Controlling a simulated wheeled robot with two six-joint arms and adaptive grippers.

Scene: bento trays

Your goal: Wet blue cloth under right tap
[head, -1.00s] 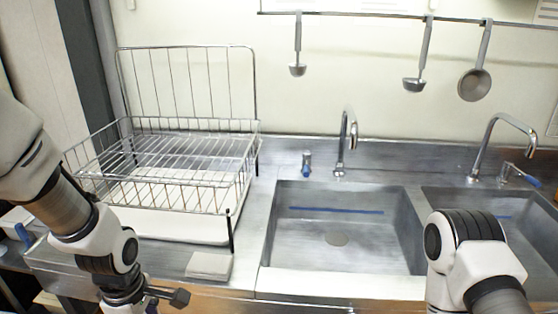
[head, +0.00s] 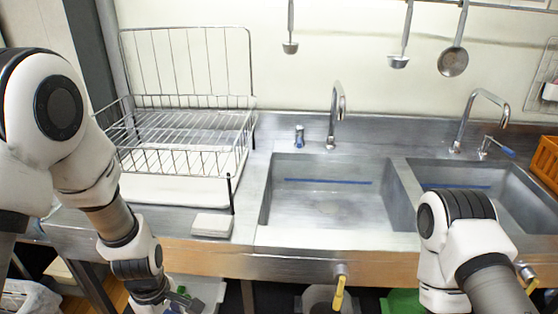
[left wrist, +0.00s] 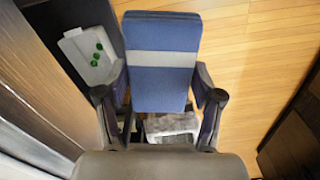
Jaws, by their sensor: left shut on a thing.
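A flat blue cloth (left wrist: 162,80) with a pale grey band is between the fingers of my left gripper (left wrist: 160,94) in the left wrist view, which is shut on it. In the head view this gripper is at the bottom edge, in front of and below the counter, and the cloth cannot be made out. The right tap (head: 480,112) is a curved chrome spout over the right basin (head: 535,205), with a blue-tipped lever (head: 498,147) beside it. My right arm is in front of that basin, its gripper out of view.
A left tap (head: 337,112) stands over the left basin (head: 325,215). A wire dish rack (head: 185,160) and a white block (head: 212,225) are on the counter. An orange crate (head: 546,163) is at the right. A white tray (left wrist: 85,68) with green pieces is below.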

